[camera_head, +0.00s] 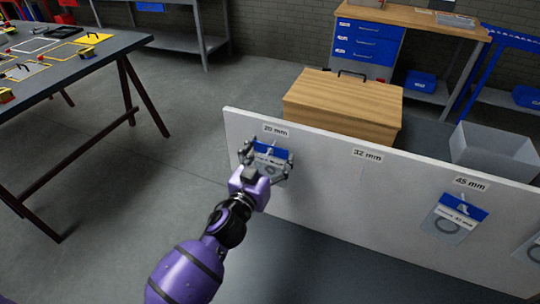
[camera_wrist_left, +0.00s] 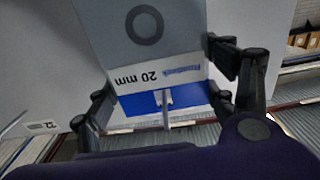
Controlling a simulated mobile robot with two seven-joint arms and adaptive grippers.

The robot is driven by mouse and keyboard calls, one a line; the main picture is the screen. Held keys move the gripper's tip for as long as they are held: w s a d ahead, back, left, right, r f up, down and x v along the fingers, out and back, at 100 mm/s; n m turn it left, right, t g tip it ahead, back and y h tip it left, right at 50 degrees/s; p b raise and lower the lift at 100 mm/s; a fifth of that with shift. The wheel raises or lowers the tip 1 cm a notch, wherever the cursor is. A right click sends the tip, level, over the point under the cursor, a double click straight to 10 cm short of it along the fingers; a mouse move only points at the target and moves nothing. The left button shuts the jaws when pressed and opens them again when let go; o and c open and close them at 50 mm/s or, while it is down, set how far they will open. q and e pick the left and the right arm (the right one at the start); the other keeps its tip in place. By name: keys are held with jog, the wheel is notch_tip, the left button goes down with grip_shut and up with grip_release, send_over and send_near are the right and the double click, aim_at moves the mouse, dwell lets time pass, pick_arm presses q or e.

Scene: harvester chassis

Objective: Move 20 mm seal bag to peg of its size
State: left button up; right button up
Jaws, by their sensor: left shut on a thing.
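The 20 mm seal bag (camera_head: 268,151) has a blue header; its "20 mm" print and dark ring seal show in the left wrist view (camera_wrist_left: 150,75). My left gripper (camera_head: 266,160) is shut on the bag, in front of the white board (camera_head: 330,195), just below the "20 mm" label (camera_head: 275,130). In the left wrist view a pale peg-like piece (camera_wrist_left: 164,101) shows at the blue header; I cannot tell whether it passes through the hole. The gripper hides the peg in the head view. My right gripper is not in view.
A "32 mm" label (camera_head: 368,155) has no bag below it. A seal bag (camera_head: 455,217) hangs under the "45 mm" label (camera_head: 470,184), and another (camera_head: 532,250) is at the right edge. A wooden cabinet (camera_head: 345,100) and grey bin (camera_head: 490,150) stand behind the board.

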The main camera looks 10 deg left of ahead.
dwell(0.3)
pick_arm(q)
jog(key=o, duration=1.1)
